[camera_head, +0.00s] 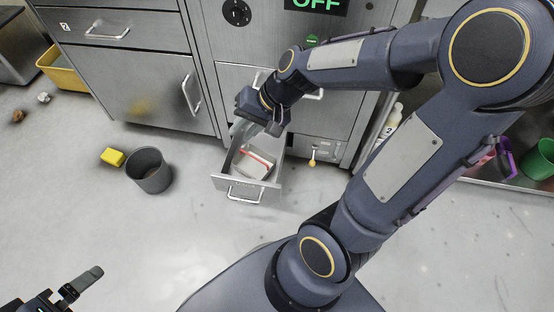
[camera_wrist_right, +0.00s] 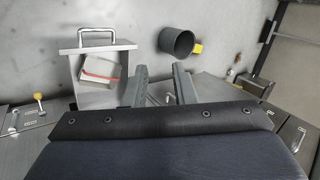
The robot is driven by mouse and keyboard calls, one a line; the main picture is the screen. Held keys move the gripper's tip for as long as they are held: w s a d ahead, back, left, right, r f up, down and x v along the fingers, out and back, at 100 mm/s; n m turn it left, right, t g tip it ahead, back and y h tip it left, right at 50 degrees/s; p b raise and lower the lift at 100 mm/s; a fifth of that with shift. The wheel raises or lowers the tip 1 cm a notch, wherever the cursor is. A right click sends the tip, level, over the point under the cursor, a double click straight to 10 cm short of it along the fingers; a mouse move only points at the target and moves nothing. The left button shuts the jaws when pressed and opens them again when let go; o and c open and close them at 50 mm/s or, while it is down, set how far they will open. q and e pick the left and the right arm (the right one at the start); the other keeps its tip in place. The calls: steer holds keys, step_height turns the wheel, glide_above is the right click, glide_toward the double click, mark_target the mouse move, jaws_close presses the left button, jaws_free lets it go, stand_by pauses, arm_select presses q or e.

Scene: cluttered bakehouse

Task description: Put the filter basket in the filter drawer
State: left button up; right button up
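The filter drawer (camera_head: 222,184) is pulled open at the bottom of the steel machine; it also shows in the right wrist view (camera_wrist_right: 71,55). A pale box-shaped piece with a red stripe, apparently the filter basket (camera_head: 251,166), lies inside it, seemingly slightly tilted; it shows in the right wrist view too (camera_wrist_right: 98,77). My right gripper (camera_head: 264,128) is above the drawer's back part, apart from the basket. Its fingers (camera_wrist_right: 160,84) are spread with nothing visibly held. My left gripper (camera_head: 82,284) is at the lower left, partly cut off, its opening unclear.
A grey bin (camera_head: 148,171) and a yellow block (camera_head: 112,157) stand on the floor left of the drawer. A yellow-tipped lever (camera_head: 312,160) sticks out right of it. A yellow crate (camera_head: 62,72) is at far left. The floor in front is clear.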

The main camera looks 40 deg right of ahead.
steer(key=s+r+n+h, duration=0.1)
steer(key=s+r+n, duration=0.1)
steer(key=s, duration=0.5)
steer(key=s+a+r+n+t, duration=0.1)
steer(key=s+r+n, duration=0.1)
steer(key=s, duration=0.5)
steer(key=shift+a+r+n+h, duration=0.3)
steer(key=shift+n+h, duration=0.1)
steer(key=shift+n, duration=0.4)
